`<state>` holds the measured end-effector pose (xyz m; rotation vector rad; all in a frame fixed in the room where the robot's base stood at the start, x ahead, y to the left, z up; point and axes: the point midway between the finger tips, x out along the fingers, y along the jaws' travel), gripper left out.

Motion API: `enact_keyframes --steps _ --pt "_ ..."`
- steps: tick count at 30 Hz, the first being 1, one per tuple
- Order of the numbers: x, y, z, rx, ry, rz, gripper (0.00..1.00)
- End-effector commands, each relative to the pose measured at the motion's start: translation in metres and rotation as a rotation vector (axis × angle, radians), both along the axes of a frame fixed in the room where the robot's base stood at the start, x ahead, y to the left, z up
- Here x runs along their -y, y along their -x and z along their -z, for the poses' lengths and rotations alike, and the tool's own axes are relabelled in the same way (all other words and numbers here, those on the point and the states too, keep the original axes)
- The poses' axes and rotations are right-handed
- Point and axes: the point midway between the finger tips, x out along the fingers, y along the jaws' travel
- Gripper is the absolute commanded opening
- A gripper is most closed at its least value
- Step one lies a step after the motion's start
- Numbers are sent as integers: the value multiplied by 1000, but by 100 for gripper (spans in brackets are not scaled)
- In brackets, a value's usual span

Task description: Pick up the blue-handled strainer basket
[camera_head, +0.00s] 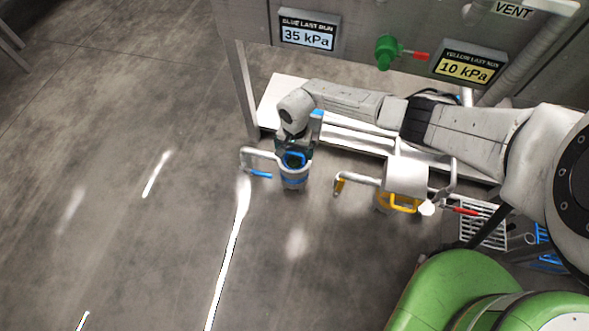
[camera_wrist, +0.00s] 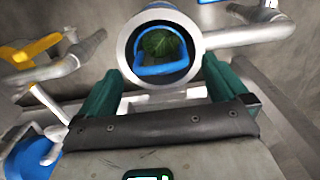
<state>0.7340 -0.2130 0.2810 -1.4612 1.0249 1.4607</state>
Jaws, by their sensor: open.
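The blue-handled strainer basket shows in the wrist view as a blue looped handle (camera_wrist: 163,68) with green leaves (camera_wrist: 163,44) inside a round metal housing (camera_wrist: 127,50). In the head view its blue handle (camera_head: 293,158) shows at the top of the housing (camera_head: 294,181), which stands below my arm. My gripper (camera_head: 298,146) is at the top of the housing. In the wrist view my gripper (camera_wrist: 163,88) is open, with one dark green finger on each side of the housing's near rim. The handle lies ahead of the fingers, and no grip on it shows. The basket's lower part is hidden.
Signs read blue last run 35 kPa (camera_head: 308,34) and yellow last run 10 kPa (camera_head: 469,67). A white shelf (camera_head: 272,100) lies behind. Floor at left is clear.

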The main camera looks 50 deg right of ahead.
Motion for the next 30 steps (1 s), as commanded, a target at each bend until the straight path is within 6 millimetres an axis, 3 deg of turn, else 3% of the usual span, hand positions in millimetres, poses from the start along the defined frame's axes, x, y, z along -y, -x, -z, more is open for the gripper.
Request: enact_keyframes --steps 1,4,14,30 --pt "-1 0 12 1 -1 0 100" --pt "-1 0 19 2 -2 0 100" --pt "0 0 19 1 0 0 100" --pt "0 0 19 0 0 0 48"
